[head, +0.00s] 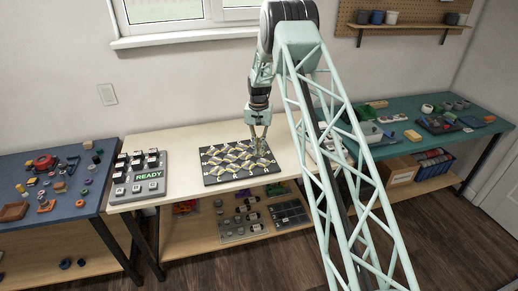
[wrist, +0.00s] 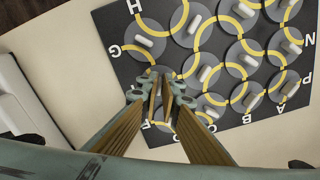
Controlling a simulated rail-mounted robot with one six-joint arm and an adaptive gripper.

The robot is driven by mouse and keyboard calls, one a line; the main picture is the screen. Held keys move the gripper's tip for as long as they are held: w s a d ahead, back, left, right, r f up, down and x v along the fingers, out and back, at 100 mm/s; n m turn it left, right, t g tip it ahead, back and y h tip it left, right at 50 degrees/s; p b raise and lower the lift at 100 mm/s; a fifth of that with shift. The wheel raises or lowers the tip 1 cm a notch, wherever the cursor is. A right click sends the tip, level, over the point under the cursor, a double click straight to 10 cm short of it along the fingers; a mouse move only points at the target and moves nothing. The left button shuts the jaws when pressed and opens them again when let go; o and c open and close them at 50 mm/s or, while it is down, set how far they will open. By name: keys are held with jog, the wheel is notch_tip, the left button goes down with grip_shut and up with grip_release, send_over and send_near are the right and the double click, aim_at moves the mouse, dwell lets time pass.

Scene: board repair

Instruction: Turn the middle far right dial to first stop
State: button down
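The dark board (head: 207,180) on the pale workbench carries several grey round dials with yellow arcs and white bar handles; the wrist view shows the board too (wrist: 110,28). My gripper (head: 262,150) points down over the board's right side in the head view. In the wrist view my gripper (wrist: 162,82) has its fingertips close together over a dial (wrist: 158,73) near the board's edge, close to letter G. The fingers hide that dial's handle, so I cannot tell whether they touch or grip it. Neighbouring handles, such as one (wrist: 150,42), are clear of the fingers.
A grey panel (head: 140,189) with black-and-white keys and a green READY display stands left of the board. A blue table (head: 60,208) with loose parts is further left; a teal bench (head: 470,135) with parts is at the right.

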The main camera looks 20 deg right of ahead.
jog(key=shift+m+p, duration=0.35)
jog(key=shift+m, duration=1.55)
jog(key=shift+w, duration=0.1)
jog(key=c, duration=2.9)
grip_release()
jog(key=shift+o, duration=0.2)
jog(key=shift+r, duration=0.1)
notch_tip(320, 180, up, 12)
jog(key=shift+a, duration=0.1)
